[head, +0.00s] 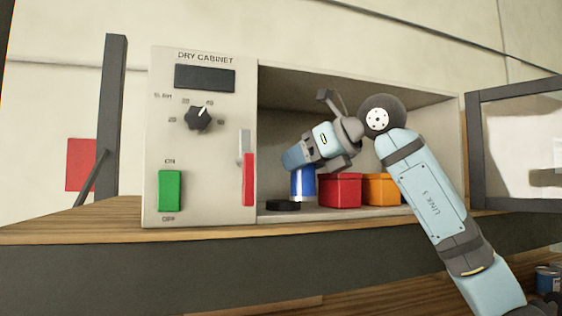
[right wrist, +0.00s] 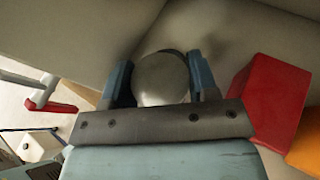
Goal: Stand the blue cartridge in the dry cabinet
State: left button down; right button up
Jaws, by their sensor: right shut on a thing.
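The dry cabinet (head: 205,140) is a pale box with a control panel on its left and an open compartment on its right. My right gripper (head: 296,163) reaches into the compartment, pointing down and to the left. It is shut on the blue cartridge (head: 303,186), which is blue with a pale band and looks upright near the compartment floor. I cannot tell whether its base touches the floor. In the right wrist view, the cartridge's round grey top (right wrist: 163,80) sits between the two fingers. My left gripper is not in view.
A red box (head: 339,190) and an orange box (head: 380,189) stand right of the cartridge. A flat black disc (head: 283,205) lies to its left. The cabinet door (head: 476,150) is open at the right.

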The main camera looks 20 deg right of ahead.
jog(key=w+a, duration=0.1)
jog(key=w+a+p, duration=0.1)
jog(key=w+p, duration=0.1)
jog(key=w, duration=0.1)
jog(key=shift+a+r, duration=0.25)
jog(key=shift+a, duration=0.15)
jog(key=shift+w+a+f, duration=0.1)
jog(key=shift+f, duration=0.65)
jog(key=shift+c, duration=0.4)
jog(key=shift+a+f, duration=0.1)
jog(key=shift+f, duration=0.15)
jog(key=shift+c, duration=0.5)
jog(key=shift+s+f, duration=0.1)
jog(key=shift+s, duration=0.15)
jog(key=shift+c, duration=0.9)
jog(key=o, duration=1.3)
jog(key=shift+d, duration=0.2)
jog(key=shift+c, duration=0.2)
jog(key=shift+o, duration=0.5)
jog(key=shift+w+d, duration=0.1)
jog(key=shift+w, duration=0.05)
